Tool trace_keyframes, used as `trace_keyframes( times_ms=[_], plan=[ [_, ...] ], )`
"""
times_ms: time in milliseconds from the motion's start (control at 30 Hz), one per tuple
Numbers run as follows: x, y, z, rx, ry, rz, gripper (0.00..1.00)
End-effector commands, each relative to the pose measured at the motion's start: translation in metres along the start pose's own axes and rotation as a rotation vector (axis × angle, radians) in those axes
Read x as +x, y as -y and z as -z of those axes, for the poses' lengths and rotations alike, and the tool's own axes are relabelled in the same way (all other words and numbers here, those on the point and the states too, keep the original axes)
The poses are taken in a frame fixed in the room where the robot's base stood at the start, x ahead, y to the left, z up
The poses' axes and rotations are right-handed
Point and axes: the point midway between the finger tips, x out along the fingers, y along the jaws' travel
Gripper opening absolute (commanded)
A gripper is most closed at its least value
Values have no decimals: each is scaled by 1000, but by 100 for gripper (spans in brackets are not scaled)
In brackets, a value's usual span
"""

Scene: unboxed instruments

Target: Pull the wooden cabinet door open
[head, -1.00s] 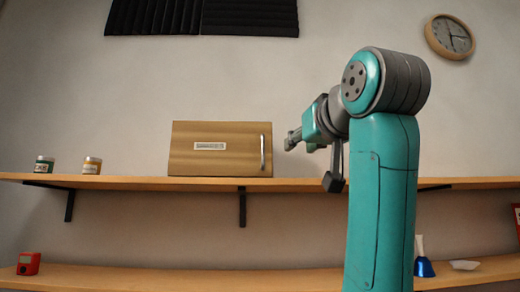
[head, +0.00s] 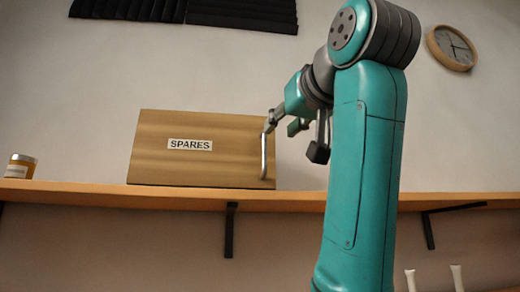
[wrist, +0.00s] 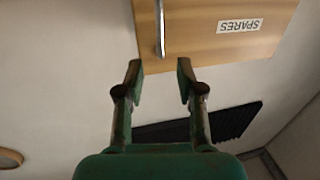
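The wooden cabinet door (head: 215,165) carries a SPARES label and looks closed, with no gap showing at its edges. It also shows in the wrist view (wrist: 205,45), where the label is upside down. A vertical metal bar handle (head: 264,158) is at the door's right edge in the head view. My gripper (wrist: 159,70) is open and empty, with its two fingers apart. In the wrist view the handle (wrist: 160,35) lies ahead of the gap between the fingertips. In the head view the gripper is near the handle's top end; contact cannot be told.
The cabinet stands on a wooden shelf (head: 300,201) with a black bracket (head: 230,230) below. A jar (head: 20,168) stands on the shelf at the far left. A wall clock (head: 451,48) hangs at upper right.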

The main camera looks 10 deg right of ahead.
Motion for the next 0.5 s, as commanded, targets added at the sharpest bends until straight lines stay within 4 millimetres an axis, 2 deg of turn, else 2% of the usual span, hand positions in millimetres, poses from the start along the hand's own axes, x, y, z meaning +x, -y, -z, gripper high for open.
trace_keyframes(
  times_ms=[500],
  plan=[
    [82, 0, -1, 0, 3, 0, 37]
  ],
)
